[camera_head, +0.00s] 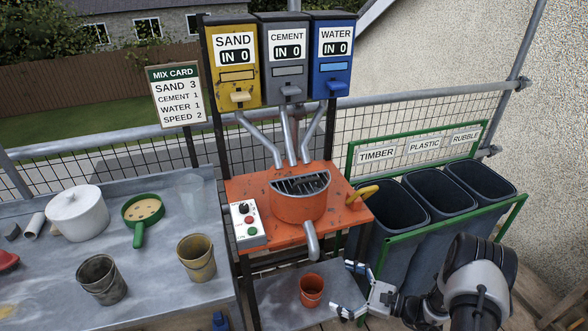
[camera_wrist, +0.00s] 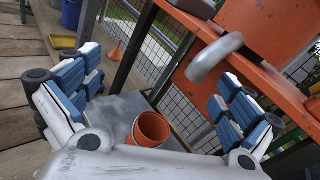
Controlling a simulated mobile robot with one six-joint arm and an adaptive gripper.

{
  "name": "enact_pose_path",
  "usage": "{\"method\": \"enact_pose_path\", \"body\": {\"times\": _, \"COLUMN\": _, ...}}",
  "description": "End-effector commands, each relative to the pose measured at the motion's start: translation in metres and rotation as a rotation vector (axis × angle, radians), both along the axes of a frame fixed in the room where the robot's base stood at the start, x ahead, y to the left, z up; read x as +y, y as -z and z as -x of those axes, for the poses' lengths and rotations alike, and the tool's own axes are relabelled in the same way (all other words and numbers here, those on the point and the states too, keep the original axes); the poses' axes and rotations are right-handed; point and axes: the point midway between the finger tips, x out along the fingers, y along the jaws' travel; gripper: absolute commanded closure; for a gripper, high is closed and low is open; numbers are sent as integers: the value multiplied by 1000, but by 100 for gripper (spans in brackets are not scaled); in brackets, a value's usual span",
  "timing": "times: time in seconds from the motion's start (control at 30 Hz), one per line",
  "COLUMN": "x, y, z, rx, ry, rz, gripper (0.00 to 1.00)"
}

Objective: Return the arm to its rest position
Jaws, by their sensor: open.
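My gripper (camera_head: 347,290) is low at the right of the orange mixer stand, with its fingers spread apart and nothing between them. In the wrist view its two blue-and-white fingers (camera_wrist: 158,95) stand wide on either side. My arm reaches in from the lower right of the head view. A small orange pot (camera_head: 311,290) stands upright on the grey lower shelf (camera_head: 275,305), just left of the fingertips. The pot also shows in the wrist view (camera_wrist: 148,129), between and beyond the finger bases. I cannot tell whether the gripper touches the pot.
The orange mixer (camera_head: 299,205) with its grey spout (camera_head: 312,245) hangs above the pot. Bins (camera_head: 395,215) stand to the right, close to my arm. A grey bench (camera_head: 140,275) with buckets, a white pot and a green sieve is at left. Dispensers (camera_head: 284,60) stand behind.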

Motion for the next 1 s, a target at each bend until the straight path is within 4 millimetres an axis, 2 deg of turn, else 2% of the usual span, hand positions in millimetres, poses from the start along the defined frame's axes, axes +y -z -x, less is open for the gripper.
{"method": "enact_pose_path", "body": {"times": 0.03, "x": 8, "y": -29, "z": -2, "rx": -30, "ry": -70, "rz": 47, "gripper": 1}}
{"method": "enact_pose_path", "body": {"times": 0.2, "x": 33, "y": -103, "z": 13, "rx": -108, "ry": -289, "rz": 211, "gripper": 1}}
{"method": "enact_pose_path", "body": {"times": 0.37, "x": 52, "y": -164, "z": 42, "rx": -189, "ry": -479, "rz": 384, "gripper": 1}}
{"method": "enact_pose_path", "body": {"times": 0.5, "x": 62, "y": -209, "z": 76, "rx": -267, "ry": -630, "rz": 548, "gripper": 1}}
{"method": "enact_pose_path", "body": {"times": 0.7, "x": 67, "y": -260, "z": 129, "rx": -391, "ry": -815, "rz": 805, "gripper": 1}}
{"method": "enact_pose_path", "body": {"times": 1.0, "x": 49, "y": -311, "z": 207, "rx": -606, "ry": -1017, "rz": 1226, "gripper": 1}}
